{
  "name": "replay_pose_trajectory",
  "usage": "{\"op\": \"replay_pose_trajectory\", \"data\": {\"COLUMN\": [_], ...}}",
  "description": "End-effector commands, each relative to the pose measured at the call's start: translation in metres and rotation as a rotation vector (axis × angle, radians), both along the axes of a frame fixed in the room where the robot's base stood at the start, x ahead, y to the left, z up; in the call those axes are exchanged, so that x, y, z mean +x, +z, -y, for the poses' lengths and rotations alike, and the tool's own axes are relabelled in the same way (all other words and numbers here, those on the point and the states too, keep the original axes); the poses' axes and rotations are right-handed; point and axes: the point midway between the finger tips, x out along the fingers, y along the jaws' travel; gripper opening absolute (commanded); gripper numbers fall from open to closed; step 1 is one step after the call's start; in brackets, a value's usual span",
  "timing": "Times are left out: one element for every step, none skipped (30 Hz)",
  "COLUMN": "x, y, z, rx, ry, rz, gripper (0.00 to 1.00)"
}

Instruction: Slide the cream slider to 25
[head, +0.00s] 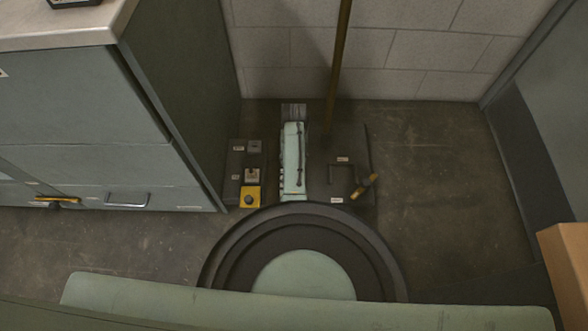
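A dark panel (234,162) with small pale labels is low down near the wall. On its left part is a small block with a cream top (252,175); I cannot tell whether it is the cream slider. No scale or number 25 can be read at this size. A long pale green piece with a dark strip along it (292,160) covers the panel's middle; I cannot tell whether it is part of my arm. My gripper cannot be made out.
A yellow block with a dark knob (250,197) and a small grey block (254,146) are on the panel's left part. A yellow-handled lever (364,186) is at its right. A grey cabinet (95,120) stands left. Bare floor (430,190) lies right.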

Motion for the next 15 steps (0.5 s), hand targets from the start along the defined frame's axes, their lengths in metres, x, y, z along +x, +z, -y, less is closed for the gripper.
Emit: {"op": "replay_pose_trajectory", "data": {"x": [-0.001,0.000,-0.001,0.000,-0.001,0.000,-0.001,0.000,0.000,0.000,0.000,0.000,0.000,0.000,0.001], "y": [-0.009,-0.014,-0.022,-0.028,-0.034,-0.042,-0.048,-0.054,-0.061,-0.066,-0.071,-0.077,-0.081,-0.085,-0.089], "z": [0.000,0.000,0.000,0.000,0.000,0.000,0.000,0.000,0.000,0.000,0.000,0.000,0.000,0.000,0.000], "rx": [0.000,0.000,0.000,0.000,0.000,0.000,0.000,0.000,0.000,0.000,0.000,0.000,0.000,0.000,0.000], "ry": [0.001,0.001,0.002,0.002,0.002,0.003,0.003,0.003,0.003,0.003,0.003,0.004,0.004,0.004,0.004], "rz": [-0.002,-0.001,-0.003,-0.001,-0.002,-0.001,-0.002,0.000,-0.001,0.000,0.000,0.000,0.001,0.001,0.002], "gripper": [0.50,0.50,0.50,0.50,0.50,0.50,0.50,0.50,0.50,0.50,0.50,0.50,0.50,0.50,0.50]}}
